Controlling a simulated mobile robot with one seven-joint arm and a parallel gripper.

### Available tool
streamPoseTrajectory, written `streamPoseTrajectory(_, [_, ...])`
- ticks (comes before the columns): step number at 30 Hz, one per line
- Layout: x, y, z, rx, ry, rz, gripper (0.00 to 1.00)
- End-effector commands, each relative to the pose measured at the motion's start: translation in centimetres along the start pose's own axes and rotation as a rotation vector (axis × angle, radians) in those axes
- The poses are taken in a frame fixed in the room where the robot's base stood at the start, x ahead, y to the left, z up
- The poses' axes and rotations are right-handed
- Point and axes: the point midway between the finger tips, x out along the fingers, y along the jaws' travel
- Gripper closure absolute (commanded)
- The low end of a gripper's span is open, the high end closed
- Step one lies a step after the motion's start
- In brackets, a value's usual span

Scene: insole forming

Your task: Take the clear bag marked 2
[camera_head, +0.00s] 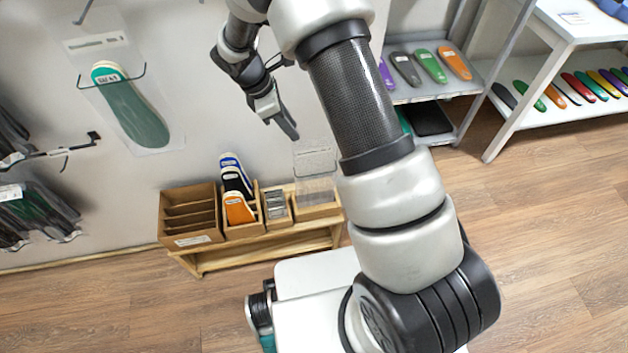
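No mark "2" is readable in this view. A clear bag with a teal insole (137,112) hangs on the wall at the upper left; the small print on it is too blurred to read. Clear, thin sheets or bags (316,163) stand upright in the right-hand wooden box on the low bench. My gripper (288,129) is in the air in front of the wall, above the bench and to the right of the hanging bag, apart from both. Its dark fingers point down to the right and are seen from the side, so their opening is unclear.
A wooden bench (265,252) carries an empty slotted box (188,215) and a box of insoles (237,208). Packed bags (38,212) hang on hooks at the far left. Shelves with coloured insoles (430,66) stand at the upper right. The wooden floor at right is clear.

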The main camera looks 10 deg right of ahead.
Motion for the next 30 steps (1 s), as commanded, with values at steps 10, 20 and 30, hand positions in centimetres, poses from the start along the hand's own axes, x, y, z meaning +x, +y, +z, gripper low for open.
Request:
streamPoseTrajectory(10, [7.8, -0.1, 0.0, 0.001, -0.001, -0.003, 0.76])
streamPoseTrajectory(20, [10.2, 0.0, 0.1, 0.003, 0.000, 0.000, 0.76])
streamPoseTrajectory(30, [14.8, -0.1, 0.6, 0.001, 0.000, -0.001, 0.76])
